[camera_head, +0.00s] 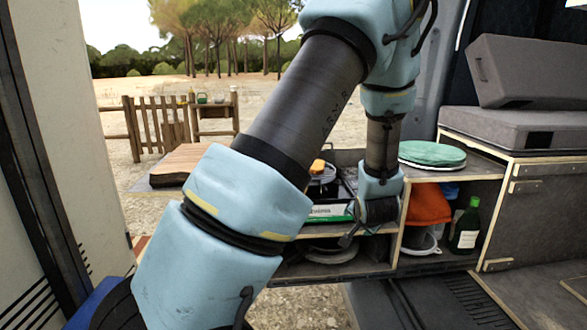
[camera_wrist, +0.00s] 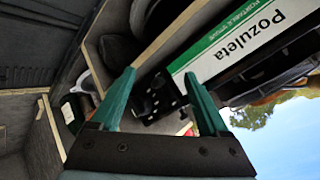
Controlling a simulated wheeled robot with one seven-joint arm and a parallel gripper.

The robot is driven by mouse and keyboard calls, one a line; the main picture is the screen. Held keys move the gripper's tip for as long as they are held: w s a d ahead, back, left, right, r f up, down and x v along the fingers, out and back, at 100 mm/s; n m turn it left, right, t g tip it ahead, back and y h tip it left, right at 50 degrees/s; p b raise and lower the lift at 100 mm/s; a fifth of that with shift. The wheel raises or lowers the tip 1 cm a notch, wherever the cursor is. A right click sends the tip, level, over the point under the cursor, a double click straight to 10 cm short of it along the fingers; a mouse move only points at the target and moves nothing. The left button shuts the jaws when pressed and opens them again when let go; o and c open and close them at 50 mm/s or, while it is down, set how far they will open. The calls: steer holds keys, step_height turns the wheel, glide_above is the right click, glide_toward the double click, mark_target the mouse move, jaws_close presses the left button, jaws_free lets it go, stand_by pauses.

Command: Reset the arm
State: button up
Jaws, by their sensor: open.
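My arm crosses the middle of the head view, bent, with its wrist hanging down in front of the van's shelf unit. In the wrist view my gripper (camera_wrist: 158,103) is open, its two green fingers apart with nothing held between them. A white and green box marked "Pozuleta" (camera_wrist: 240,40) shows beyond the fingers; its edge also shows in the head view (camera_head: 328,211) behind my wrist. The fingertips are mostly hidden in the head view.
The shelf unit (camera_head: 440,176) holds a green round lid (camera_head: 432,154), an orange bag (camera_head: 428,205) and a dark green bottle (camera_head: 466,226). A wooden board (camera_head: 180,163) lies at left. Grey cushions (camera_head: 520,130) stand at right. A van wall (camera_head: 60,130) rises at left.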

steer(key=s+a+r+n+g, duration=0.4)
steer(key=s+a, duration=0.4)
steer(key=a, duration=0.4)
steer(key=s+a+r+n+g, duration=0.3)
steer(key=s+a, duration=0.6)
steer(key=a, duration=0.3)
steer(key=shift+s+a+r+n+g+y+p, duration=0.25)
steer(key=shift+r+n+g+y+p, duration=0.15)
steer(key=shift+n+g, duration=0.35)
steer(key=shift+w, duration=0.1)
steer(key=shift+c, duration=0.4)
